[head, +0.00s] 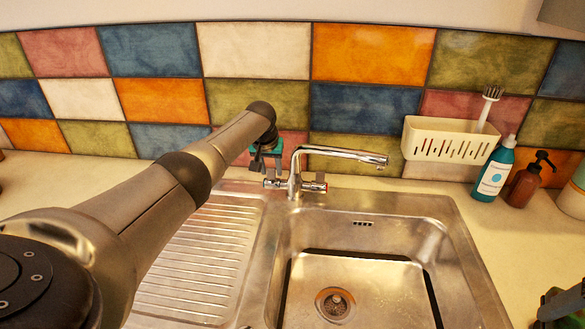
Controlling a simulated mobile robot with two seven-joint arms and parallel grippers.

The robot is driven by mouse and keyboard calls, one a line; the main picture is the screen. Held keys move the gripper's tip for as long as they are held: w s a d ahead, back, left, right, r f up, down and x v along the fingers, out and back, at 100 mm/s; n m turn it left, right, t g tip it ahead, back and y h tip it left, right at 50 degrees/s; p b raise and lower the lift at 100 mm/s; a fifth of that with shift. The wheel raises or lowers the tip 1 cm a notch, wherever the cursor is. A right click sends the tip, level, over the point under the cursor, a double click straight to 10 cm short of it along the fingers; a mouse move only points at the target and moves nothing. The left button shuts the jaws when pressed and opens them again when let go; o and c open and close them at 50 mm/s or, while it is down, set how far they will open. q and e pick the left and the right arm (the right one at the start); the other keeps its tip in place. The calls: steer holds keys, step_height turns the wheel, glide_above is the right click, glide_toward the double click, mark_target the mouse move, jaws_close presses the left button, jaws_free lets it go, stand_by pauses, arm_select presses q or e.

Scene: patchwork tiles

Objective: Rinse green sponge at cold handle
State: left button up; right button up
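The chrome tap (295,170) stands at the back of the steel sink, its spout reaching right over the basin. Its left handle (271,181) shows no clear colour mark; its right handle (315,184) carries a red mark. My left arm reaches in from the left, and my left gripper (258,164) is just above and behind the left handle. I cannot tell whether they touch or how its fingers stand. My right gripper (562,308) shows only partly at the bottom right corner, dark with green on it. I cannot tell whether that green is a sponge; no sponge shows clearly elsewhere.
The steel basin (455,262) looks empty, with a round drain (335,302). A ribbed drainboard (212,245) lies left, partly under my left arm. A cream caddy (450,140) with a brush (487,108), a teal bottle (492,175) and a brown bottle (525,185) are at the back right.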

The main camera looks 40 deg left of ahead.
arm_select(q)
jaws_close()
steer(key=t+p, duration=0.1)
steer(key=p, duration=0.2)
steer(key=s+t+y+p, duration=0.1)
steer(key=p, duration=0.3)
steer(key=shift+d+r, duration=0.1)
steer(key=shift+d, duration=0.2)
arm_select(e)
step_height(320, 180, up, 7)
steer(key=shift+r, duration=0.2)
arm_select(q)
steer(key=shift+s+t+y+p, duration=0.1)
steer(key=shift+t+y+p, duration=0.3)
steer(key=shift+p, duration=0.6)
arm_select(e)
steer(key=shift+r, duration=0.8)
arm_select(q)
steer(key=shift+o, duration=1.9)
jaws_free()
steer(key=shift+f, duration=0.2)
